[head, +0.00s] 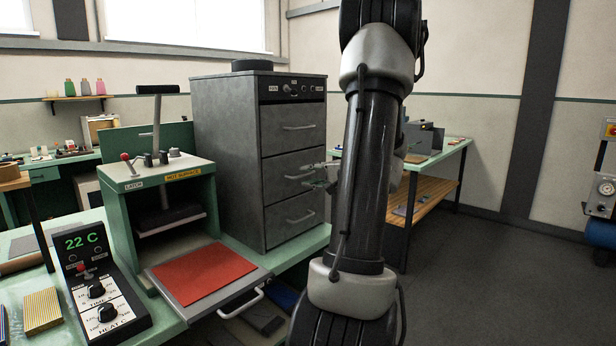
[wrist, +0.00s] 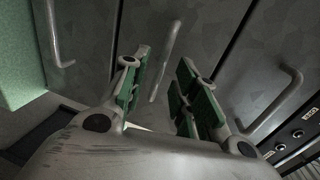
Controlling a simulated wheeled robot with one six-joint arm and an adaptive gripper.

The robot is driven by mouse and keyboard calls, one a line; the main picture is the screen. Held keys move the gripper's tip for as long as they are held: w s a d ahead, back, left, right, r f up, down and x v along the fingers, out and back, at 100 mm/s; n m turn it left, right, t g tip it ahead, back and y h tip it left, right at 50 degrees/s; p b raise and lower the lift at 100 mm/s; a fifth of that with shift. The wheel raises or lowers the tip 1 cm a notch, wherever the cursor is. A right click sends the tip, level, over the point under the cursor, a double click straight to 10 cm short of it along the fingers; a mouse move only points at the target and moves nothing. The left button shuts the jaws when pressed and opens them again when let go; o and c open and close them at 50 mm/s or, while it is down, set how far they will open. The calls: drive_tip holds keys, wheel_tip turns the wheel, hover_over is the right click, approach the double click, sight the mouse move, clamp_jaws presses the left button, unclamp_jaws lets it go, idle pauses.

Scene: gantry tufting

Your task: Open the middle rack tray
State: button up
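The rack is a grey metal cabinet (head: 232,150) with three drawer-like trays stacked in its front, all shut. The middle rack tray (head: 276,178) has a bar handle (head: 298,176). In the wrist view, turned on its side, that handle (wrist: 168,55) shows between the two finger lines, beyond the fingertips. My gripper (head: 320,176) is in front of the middle tray, to the right of its handle, partly hidden by my arm in the head view. In the wrist view my gripper (wrist: 161,80) has its green-padded fingers apart and nothing is between the pads. I cannot tell the exact gap to the handle.
The top tray handle (head: 298,127) and bottom tray handle (head: 300,217) lie above and below. A press (head: 160,190) with a red sheet (head: 203,274) on its pulled-out platen stands left. A control box (head: 95,280) is nearer. Open floor (head: 490,280) lies to the right.

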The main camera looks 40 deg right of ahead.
drive_tip(key=shift+x, duration=0.85)
clamp_jaws()
drive_tip(key=f+v, duration=0.2)
drive_tip(key=v, duration=1)
drive_tip(key=s+f+v, duration=0.1)
drive_tip(key=f+v, duration=0.1)
drive_tip(key=v, duration=1.1)
drive_tip(key=shift+f, duration=0.4)
unclamp_jaws()
